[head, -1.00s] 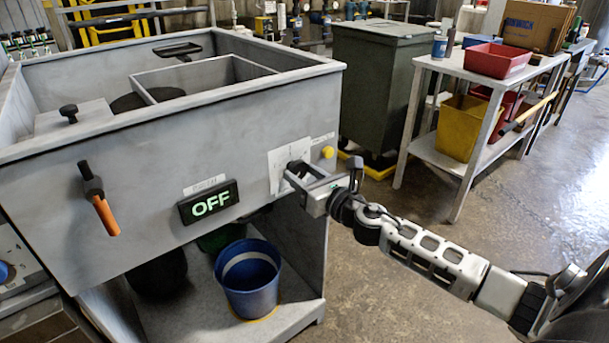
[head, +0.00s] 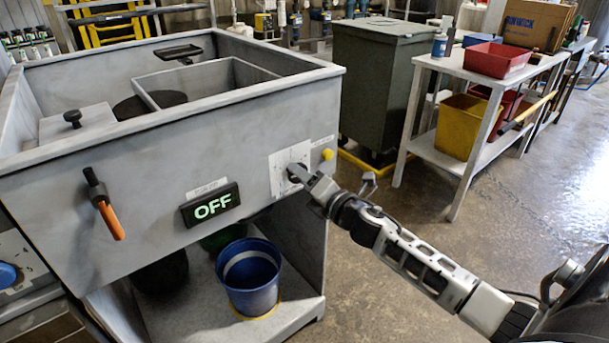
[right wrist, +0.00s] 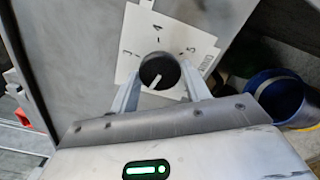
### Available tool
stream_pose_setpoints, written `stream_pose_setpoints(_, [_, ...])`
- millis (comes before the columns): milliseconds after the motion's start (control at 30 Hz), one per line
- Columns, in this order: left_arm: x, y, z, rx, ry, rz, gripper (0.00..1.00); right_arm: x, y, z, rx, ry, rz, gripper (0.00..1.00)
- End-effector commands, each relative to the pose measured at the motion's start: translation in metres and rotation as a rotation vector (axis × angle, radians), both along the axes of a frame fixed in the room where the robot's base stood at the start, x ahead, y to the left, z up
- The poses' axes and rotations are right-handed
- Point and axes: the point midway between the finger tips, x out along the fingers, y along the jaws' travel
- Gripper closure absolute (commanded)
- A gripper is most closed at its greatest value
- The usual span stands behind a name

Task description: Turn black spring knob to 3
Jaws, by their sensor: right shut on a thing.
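The black spring knob (right wrist: 157,72) sits on a white dial plate (right wrist: 142,32) on the grey front panel. In the right wrist view the plate shows 3 at left, 4 at top and 5 at right. A short white mark on the knob's face lies aslant; which number it points to I cannot tell. My right gripper (right wrist: 157,78) is shut on the knob, one finger on each side. In the head view the plate (head: 278,176) shows at the machine's right front, and my right gripper (head: 305,178) mostly hides the knob. My left gripper is not in view.
A yellow button (head: 327,154) is close right of the dial plate. An OFF display (head: 211,205) and an orange-handled lever (head: 110,218) are farther left. A blue bucket (head: 249,283) stands on the shelf below. Open floor lies to the right.

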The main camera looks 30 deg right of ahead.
Motion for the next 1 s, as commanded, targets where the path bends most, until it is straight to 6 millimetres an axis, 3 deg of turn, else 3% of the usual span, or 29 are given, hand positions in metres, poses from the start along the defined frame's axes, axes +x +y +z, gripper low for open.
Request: stream_pose_setpoints(1000, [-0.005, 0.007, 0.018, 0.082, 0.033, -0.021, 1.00, 0.000, -0.001, 0.003, 0.961, 0.075, -0.003, 0.76])
